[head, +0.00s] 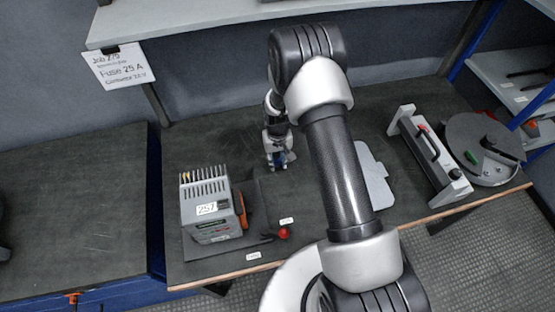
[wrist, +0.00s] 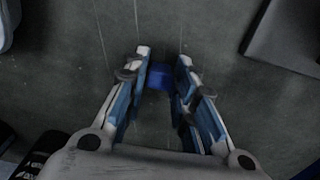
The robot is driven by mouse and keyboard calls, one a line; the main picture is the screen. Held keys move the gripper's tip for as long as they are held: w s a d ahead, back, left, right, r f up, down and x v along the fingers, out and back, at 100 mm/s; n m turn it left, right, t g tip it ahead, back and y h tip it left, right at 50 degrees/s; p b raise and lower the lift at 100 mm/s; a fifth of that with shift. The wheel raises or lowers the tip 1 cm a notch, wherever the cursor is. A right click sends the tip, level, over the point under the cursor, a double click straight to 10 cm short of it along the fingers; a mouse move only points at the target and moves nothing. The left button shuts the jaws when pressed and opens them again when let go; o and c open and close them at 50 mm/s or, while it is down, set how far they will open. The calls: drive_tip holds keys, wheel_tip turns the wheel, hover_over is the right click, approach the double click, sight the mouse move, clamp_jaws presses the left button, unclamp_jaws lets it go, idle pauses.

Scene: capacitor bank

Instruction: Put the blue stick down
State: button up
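The blue stick (wrist: 160,78) shows in the wrist view as a short, dark blue piece between the two fingers of my gripper (wrist: 163,62). It fills the gap between the finger pads, and both fingers appear to press on it. Much of the stick is hidden by the fingers. In the head view my gripper (head: 279,164) points down over the dark bench top (head: 230,150), behind the middle of the bench. A little blue shows at the fingers there. I cannot tell whether the stick touches the bench.
A grey box with a row of pins (head: 208,205) stands left on a dark mat, with a red knob (head: 284,233) near the front. A light grey plate (head: 373,180) lies right, partly behind my arm. A handled frame (head: 430,155) and round disc (head: 480,150) are far right.

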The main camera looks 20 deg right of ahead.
drive_tip(key=shift+o, duration=1.3)
drive_tip(key=shift+r, duration=0.1)
wheel_tip(320, 180, up, 13)
drive_tip(key=p, duration=0.5)
wheel_tip(320, 180, up, 14)
drive_tip(key=t, duration=0.1)
hover_over(277, 161)
drive_tip(key=s, duration=0.2)
drive_tip(key=s+r+t, duration=0.1)
drive_tip(key=s+r, duration=0.7)
drive_tip(key=r, duration=0.3)
drive_tip(key=s+r+t, duration=0.1)
drive_tip(key=s+r, duration=0.2)
drive_tip(key=s, duration=0.6)
drive_tip(key=s+r+t, duration=0.1)
drive_tip(key=s+r, duration=0.3)
drive_tip(key=s, duration=0.5)
drive_tip(key=shift+d+t, duration=0.15)
drive_tip(key=shift+t, duration=0.15)
